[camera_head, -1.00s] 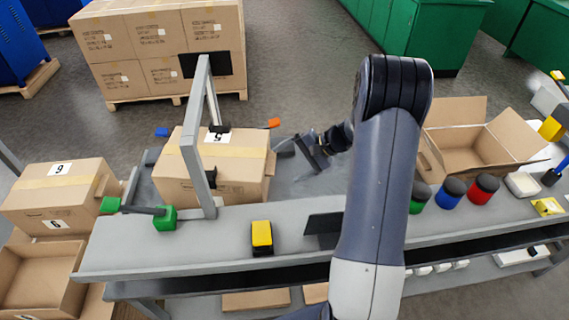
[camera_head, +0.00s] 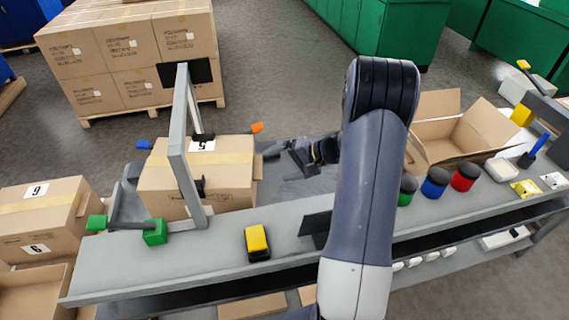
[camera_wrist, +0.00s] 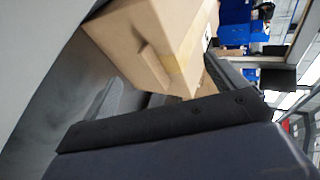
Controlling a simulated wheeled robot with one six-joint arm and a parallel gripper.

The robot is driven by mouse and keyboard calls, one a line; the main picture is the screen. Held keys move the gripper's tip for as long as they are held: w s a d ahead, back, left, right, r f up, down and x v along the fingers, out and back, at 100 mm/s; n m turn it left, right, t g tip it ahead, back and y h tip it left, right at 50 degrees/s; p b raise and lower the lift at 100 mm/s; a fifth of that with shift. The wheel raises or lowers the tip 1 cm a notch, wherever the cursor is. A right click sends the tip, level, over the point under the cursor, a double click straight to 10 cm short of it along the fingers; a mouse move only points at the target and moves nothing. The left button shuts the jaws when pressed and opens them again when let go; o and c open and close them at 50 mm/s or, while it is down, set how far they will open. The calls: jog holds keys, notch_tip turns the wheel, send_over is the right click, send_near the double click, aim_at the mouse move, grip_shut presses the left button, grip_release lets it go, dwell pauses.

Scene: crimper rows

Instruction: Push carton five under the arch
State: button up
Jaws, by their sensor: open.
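Carton five (camera_head: 232,178) is a brown taped box with a white "5" label on top, on the grey bench. It stands within the grey arch (camera_head: 179,140), jutting out on both sides; the near post hides part of it. My gripper (camera_head: 300,157) is right of the carton in the head view, low over the bench, open, with a small gap to the carton. In the wrist view the carton (camera_wrist: 135,40) fills the upper middle, beyond a dark bar of my gripper. Whether any finger touches it cannot be told.
Left of the bench is a carton marked 6 (camera_head: 40,212). Green-ended stops (camera_head: 154,232) and a yellow-black block (camera_head: 257,243) are on the near bench edge. An open box (camera_head: 455,135) and several lidded jars (camera_head: 437,182) are to the right.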

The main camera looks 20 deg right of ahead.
aim_at(252, 178)
jog(key=p+x, duration=0.1)
jog(key=x, duration=0.9)
jog(key=shift+s, duration=0.1)
jog(key=shift+d, duration=0.1)
grip_shut()
dwell(0.6)
jog(key=shift+s+a+f+b, duration=0.15)
jog(key=shift+s+a+b, duration=0.05)
jog(key=shift+s+b, duration=0.15)
jog(key=shift+s+a, duration=0.25)
jog(key=shift+s, duration=0.3)
